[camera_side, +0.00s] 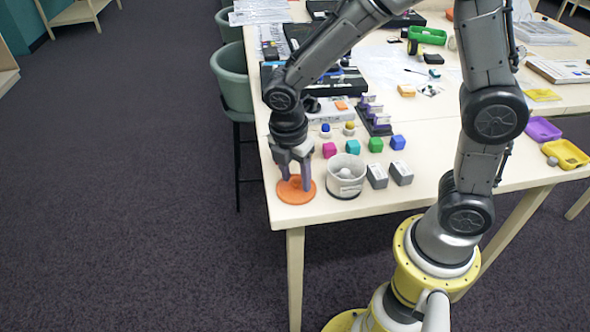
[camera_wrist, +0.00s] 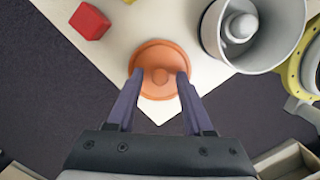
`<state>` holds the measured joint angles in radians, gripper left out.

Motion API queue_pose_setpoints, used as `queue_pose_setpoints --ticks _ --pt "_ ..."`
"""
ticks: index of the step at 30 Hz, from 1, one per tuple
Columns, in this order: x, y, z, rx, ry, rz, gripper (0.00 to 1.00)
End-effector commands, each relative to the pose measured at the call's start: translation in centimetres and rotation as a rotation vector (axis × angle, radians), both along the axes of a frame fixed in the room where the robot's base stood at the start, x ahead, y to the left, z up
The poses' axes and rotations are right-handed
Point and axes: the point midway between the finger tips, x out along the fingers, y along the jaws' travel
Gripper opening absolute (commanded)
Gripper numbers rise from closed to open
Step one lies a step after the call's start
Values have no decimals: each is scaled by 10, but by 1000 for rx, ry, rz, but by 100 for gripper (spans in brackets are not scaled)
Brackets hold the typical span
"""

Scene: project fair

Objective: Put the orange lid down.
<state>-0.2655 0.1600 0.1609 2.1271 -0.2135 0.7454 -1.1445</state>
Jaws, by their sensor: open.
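My gripper (camera_side: 294,184) is right above the lid, pointing down.
A white pot (camera_side: 346,178) stands just right of the lid, open at the top with a pale knob-like thing inside. Two grey boxes (camera_side: 377,176) and several coloured cubes (camera_side: 352,147) are nearby. The table's left and front edges are close to the lid.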

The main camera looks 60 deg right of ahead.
Motion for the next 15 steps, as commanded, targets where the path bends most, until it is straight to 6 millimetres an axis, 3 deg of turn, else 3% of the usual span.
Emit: queue_pose_setpoints --ticks 5,15 --pt "1 2 17 2 -6 -1 51" --pt "1 13 84 2 -6 1 51"
